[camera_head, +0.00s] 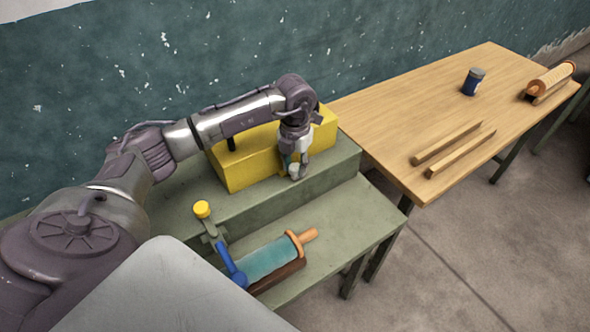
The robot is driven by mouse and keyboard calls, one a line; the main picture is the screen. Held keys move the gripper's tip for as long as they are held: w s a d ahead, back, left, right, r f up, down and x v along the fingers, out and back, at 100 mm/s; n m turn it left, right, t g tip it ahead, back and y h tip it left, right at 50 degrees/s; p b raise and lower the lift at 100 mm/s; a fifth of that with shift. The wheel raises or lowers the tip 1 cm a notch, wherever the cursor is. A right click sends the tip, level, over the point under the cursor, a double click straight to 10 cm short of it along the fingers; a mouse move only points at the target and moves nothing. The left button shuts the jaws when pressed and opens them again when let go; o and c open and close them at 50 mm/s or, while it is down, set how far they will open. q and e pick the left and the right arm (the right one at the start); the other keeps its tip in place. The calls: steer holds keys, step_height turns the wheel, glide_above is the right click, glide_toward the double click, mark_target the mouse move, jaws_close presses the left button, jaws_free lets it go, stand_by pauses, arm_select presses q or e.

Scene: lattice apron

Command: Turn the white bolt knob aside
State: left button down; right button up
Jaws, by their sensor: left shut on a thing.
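A yellow box (238,172) stands on the upper level of a green stepped bench (190,195). My left arm reaches in from the left over the box. My left gripper (296,172) points down at the front of the box, towards its right end. It is shut on the white bolt knob (293,169), a small pale piece mostly hidden between the fingers. How far the knob is turned cannot be told. My right gripper is not in view.
A wooden table (400,115) at the right holds a dark blue can (473,82), two wooden bars (448,143) and an orange roller (551,79).

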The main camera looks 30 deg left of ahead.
mark_target(295, 167)
arm_select(q)
steer(key=m+b, duration=0.3)
steer(key=m, duration=0.2)
steer(key=shift+m+b, duration=0.3)
steer(key=shift+m, duration=0.1)
steer(key=m+b, duration=0.1)
steer(key=m, duration=0.2)
steer(key=shift+b, duration=0.4)
steer(key=shift+m+b, duration=0.4)
steer(key=shift+m, duration=0.5)
steer(key=shift+r, duration=0.1)
steer(key=shift+w, duration=0.1)
steer(key=c, duration=0.8)
jaws_free()
steer(key=shift+o, duration=0.2)
steer(key=shift+r, duration=4)
